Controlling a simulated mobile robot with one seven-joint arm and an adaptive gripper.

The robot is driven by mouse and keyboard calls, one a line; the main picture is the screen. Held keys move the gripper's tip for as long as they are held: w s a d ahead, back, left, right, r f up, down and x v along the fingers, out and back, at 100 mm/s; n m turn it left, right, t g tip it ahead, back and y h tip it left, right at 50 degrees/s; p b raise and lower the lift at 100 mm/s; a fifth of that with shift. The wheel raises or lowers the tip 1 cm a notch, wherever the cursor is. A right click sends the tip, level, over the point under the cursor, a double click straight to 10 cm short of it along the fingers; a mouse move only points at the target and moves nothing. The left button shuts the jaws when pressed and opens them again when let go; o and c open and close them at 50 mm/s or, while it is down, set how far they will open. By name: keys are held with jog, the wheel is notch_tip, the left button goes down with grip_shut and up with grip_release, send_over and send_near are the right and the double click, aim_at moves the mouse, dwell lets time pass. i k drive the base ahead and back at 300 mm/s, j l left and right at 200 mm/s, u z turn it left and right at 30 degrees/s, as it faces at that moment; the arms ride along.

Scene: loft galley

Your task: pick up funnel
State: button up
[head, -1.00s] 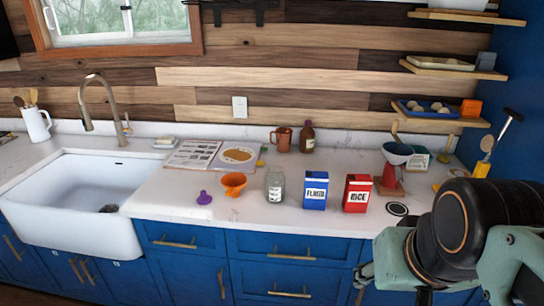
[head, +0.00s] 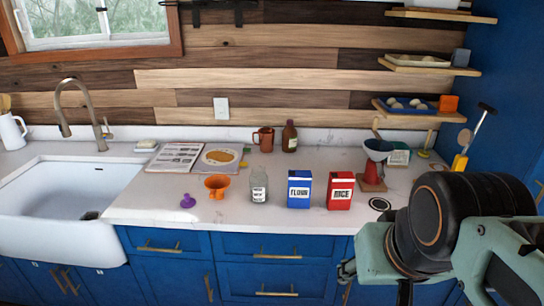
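An orange funnel (head: 216,183) stands on the white counter, left of a clear glass jar. A smaller purple piece (head: 187,201), also funnel-shaped, sits just left of it, nearer the counter's front edge. My arm fills the lower right of the head view. Part of what looks like my gripper (head: 346,271) shows at the arm's left edge, in front of the blue cabinets and well to the right of both funnels. Its fingertips are not clearly visible, so I cannot tell whether it is open or shut.
The glass jar (head: 259,186), blue flour box (head: 299,189) and red rice box (head: 340,191) stand in a row right of the orange funnel. An open book (head: 181,157) lies behind it. The white sink (head: 70,190) is at the left. Counter left of the purple piece is clear.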

aim_at(216, 184)
jog(key=i+j+u, duration=0.3)
jog(key=i+j, duration=0.55)
jog(key=j, duration=0.1)
